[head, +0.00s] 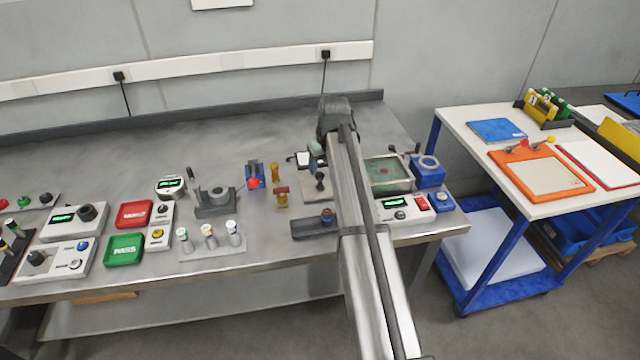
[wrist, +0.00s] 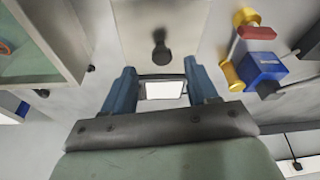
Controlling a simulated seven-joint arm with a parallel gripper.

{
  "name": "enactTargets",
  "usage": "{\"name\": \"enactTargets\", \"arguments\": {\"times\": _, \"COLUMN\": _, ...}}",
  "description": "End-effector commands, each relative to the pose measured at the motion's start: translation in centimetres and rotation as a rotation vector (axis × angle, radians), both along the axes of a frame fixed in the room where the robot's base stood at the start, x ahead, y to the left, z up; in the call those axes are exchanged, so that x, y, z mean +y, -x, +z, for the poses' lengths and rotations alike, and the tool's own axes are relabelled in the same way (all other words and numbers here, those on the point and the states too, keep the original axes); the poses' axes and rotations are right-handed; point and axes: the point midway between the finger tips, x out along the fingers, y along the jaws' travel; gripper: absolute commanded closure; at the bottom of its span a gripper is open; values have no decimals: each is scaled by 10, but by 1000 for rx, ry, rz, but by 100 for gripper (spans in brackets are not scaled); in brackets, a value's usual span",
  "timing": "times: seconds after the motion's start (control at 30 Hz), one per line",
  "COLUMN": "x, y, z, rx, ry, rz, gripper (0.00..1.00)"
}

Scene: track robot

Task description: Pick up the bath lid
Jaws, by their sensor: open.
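The bath lid (head: 308,189) is a flat pale grey plate with a dark upright knob, lying on the bench left of the bath. In the wrist view the lid (wrist: 137,25) is at the top middle, its knob (wrist: 161,48) just beyond and between my fingertips. My gripper (wrist: 160,76) is open, its two blue fingers apart with nothing held between them. In the head view my gripper (head: 317,160) is above the lid, and my arm hides part of the area. The open bath (head: 389,172) has a greenish inside; it also shows in the wrist view (wrist: 42,45).
A blue block with a red part (head: 255,177) and brass fittings (head: 282,197) stand close left of the lid. A dark block (head: 312,229) lies in front. A control box (head: 398,214) and a blue unit (head: 428,172) are at the right. The bench behind is clear.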

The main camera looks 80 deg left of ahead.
Motion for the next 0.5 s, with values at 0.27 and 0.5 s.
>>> {"name": "enactTargets", "arguments": {"times": 0.27, "x": 5, "y": 2, "z": -15, "rx": 0, "ry": 0, "rz": 0, "gripper": 42}}
{"name": "enactTargets", "arguments": {"times": 0.5, "x": 15, "y": 5, "z": -44, "rx": 0, "ry": 0, "rz": 0, "gripper": 42}}
